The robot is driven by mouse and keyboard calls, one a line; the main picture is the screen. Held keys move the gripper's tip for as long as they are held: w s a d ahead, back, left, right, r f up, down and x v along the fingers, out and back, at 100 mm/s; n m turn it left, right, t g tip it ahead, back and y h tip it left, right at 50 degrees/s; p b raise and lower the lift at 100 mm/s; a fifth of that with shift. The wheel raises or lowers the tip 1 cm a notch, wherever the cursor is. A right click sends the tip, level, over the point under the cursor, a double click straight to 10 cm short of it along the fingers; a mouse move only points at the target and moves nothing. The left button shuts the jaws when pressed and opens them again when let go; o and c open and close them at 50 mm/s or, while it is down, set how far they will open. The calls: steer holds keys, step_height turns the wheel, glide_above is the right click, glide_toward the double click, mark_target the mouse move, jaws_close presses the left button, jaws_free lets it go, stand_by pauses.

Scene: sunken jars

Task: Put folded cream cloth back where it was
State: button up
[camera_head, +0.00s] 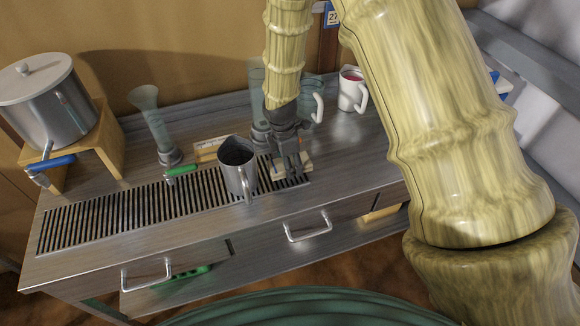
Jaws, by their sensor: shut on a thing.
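The folded cream cloth (305,161) shows as a small pale piece at my gripper's fingertips, at the right end of the slotted grate. My gripper (290,163) points down and is shut on the cloth. The fingers hide part of the cloth. I cannot tell whether the cloth touches the counter or hangs just above it.
A grey metal mug (238,167) stands close left of my gripper. A clear jar (257,80) and a white mug with red contents (352,90) stand behind. A glass vase (154,124) and a pot (48,103) on a wooden stand are left. The grate (110,212) is mostly clear.

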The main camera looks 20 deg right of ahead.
steer(key=shift+w+f+p, duration=0.1)
steer(key=shift+f+p, duration=0.7)
steer(key=shift+f, duration=0.95)
steer(key=shift+f, duration=0.15)
steer(key=o, duration=0.9)
steer(key=shift+a+r+b, duration=0.25)
steer(key=shift+r+b, duration=0.35)
steer(key=shift+r, duration=1.45)
steer(key=shift+a+r+b, duration=0.2)
steer(key=shift+r+b, duration=0.35)
steer(key=shift+r, duration=1.45)
steer(key=shift+a+r+b, duration=0.25)
steer(key=shift+r+b, duration=0.35)
steer(key=shift+r, duration=1.45)
